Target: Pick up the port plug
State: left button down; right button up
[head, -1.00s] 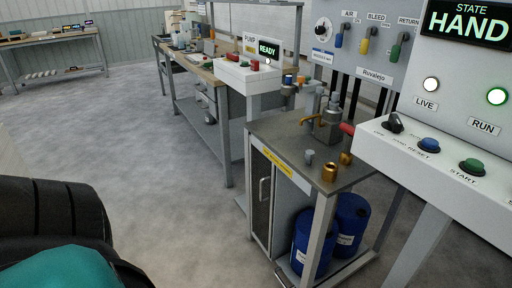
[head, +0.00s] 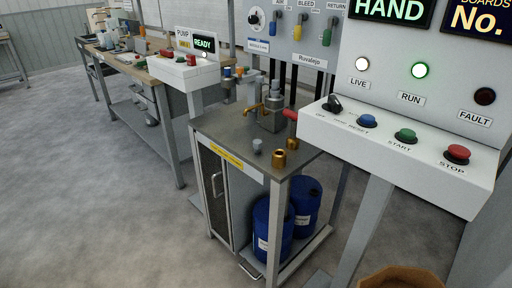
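Small loose parts stand on the dark top of the metal cabinet bench (head: 222,128). A short grey cylinder (head: 257,147) is near its front edge. A brass fitting (head: 280,158) stands at the front right corner, and a second brass piece (head: 292,144) is just behind it. I cannot tell for certain which of these is the port plug. Behind them is a grey pump-like unit (head: 272,115) with a brass tap (head: 252,108) and a red handle end. Neither of my grippers is in view.
A white control console (head: 400,150) with buttons overhangs the right of the bench. Blue drums (head: 271,228) stand on the lower shelf. A longer workbench (head: 140,70) is behind left. Grey floor (head: 90,200) is clear at front left. A brown rounded thing (head: 400,278) shows bottom right, unclear.

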aim_at(257, 143)
jog(key=i+j+z, duration=0.15)
jog(key=i+j, duration=0.3)
jog(key=i+j+z, duration=0.1)
jog(key=i+j, duration=0.35)
jog(key=j, duration=0.3)
